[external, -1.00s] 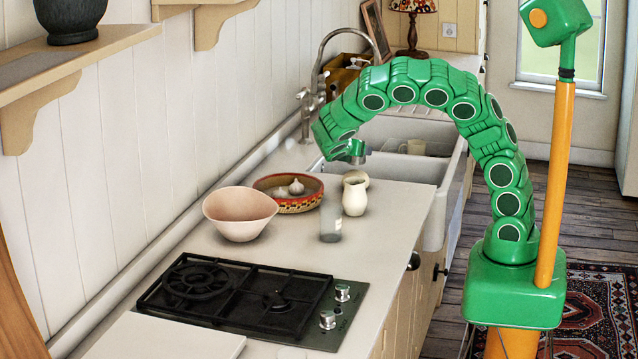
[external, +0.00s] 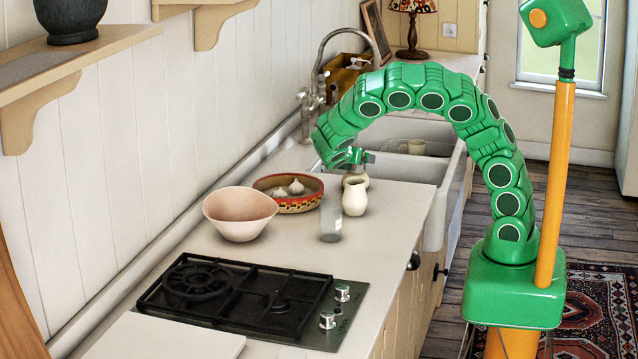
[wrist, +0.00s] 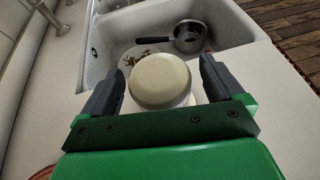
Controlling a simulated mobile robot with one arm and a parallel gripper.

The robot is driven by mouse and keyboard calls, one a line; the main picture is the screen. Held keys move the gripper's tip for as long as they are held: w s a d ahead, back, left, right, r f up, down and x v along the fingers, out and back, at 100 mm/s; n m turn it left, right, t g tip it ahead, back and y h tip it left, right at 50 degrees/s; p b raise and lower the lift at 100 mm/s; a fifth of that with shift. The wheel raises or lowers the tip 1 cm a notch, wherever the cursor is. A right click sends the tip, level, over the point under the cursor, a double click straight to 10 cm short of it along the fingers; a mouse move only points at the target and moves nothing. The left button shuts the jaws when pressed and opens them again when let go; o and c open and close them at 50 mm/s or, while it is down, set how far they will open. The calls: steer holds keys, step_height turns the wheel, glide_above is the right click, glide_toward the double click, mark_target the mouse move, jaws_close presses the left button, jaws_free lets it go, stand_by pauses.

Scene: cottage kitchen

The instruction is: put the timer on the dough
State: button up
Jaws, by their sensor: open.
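My gripper (external: 360,156) is open at the far end of the worktop, above and behind the cream jug. In the wrist view its two dark fingers (wrist: 163,78) stand on either side of a round, domed cream thing (wrist: 160,82), with something white beneath it. I cannot tell whether this domed thing is the timer or whether the fingers touch it. In the external view a cream thing (external: 359,173) shows partly behind the jug, below my gripper. I cannot pick out the dough for certain.
The cream jug (external: 355,197) and a clear bottle (external: 330,219) stand close by. A patterned bowl (external: 290,204) holds garlic; a pinkish bowl (external: 240,214) stands left of it. The hob (external: 240,298) is nearer the camera. The sink (external: 385,130) lies behind, holding a pot (wrist: 190,38).

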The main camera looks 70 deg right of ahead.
steer(key=shift+r, duration=0.1)
steer(key=shift+a+r, duration=0.1)
steer(key=shift+a, duration=0.15)
steer(key=v, duration=1.1)
steer(key=shift+a, duration=0.25)
steer(key=shift+r, duration=0.1)
steer(key=s+r+m+g+y, duration=0.25)
steer(key=s+m+y, duration=0.4)
steer(key=s, duration=0.95)
steer(key=s+a+m+t+y, duration=0.1)
steer(key=s+a+m+y, duration=0.2)
steer(key=s, duration=0.7)
steer(key=s+a+m+t+y, duration=0.1)
steer(key=s+a+m+y, duration=0.2)
steer(key=s+a+m, duration=0.3)
steer(key=shift+s+a+r+m+y, duration=0.2)
steer(key=shift+s+a+m+y, duration=0.15)
steer(key=shift+s+a, duration=1.75)
steer(key=shift+w+a+t, duration=0.1)
steer(key=shift+t, duration=0.15)
